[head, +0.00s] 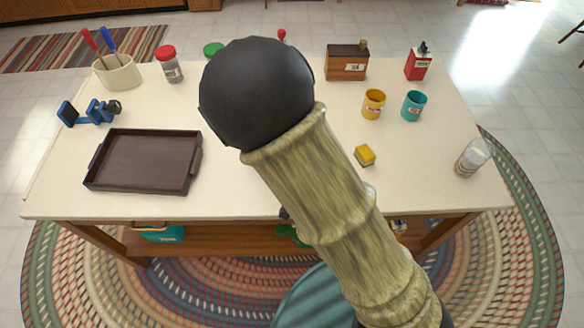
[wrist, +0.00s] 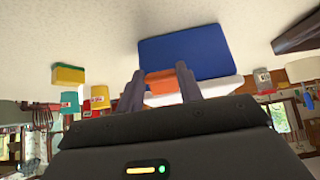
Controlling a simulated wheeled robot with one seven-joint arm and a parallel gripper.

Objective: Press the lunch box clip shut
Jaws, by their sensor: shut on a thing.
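The lunch box shows in the wrist view, where the picture is upside down. It has a blue body (wrist: 185,58), a white lid part (wrist: 195,91) and an orange clip (wrist: 161,82) at its near side. My gripper (wrist: 161,85) has one finger on each side of the orange clip and is shut on it. The fingers hide the clip's side edges, and I cannot tell its exact angle. In the head view my arm hides the lunch box and the gripper.
A dark tray (head: 145,162) lies on the left of the table (head: 240,205). A yellow sponge (head: 365,155), a yellow cup (head: 373,104), a teal cup (head: 413,106) and a clear jar (head: 472,158) stand on the right. A wooden box (head: 346,66) is at the back.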

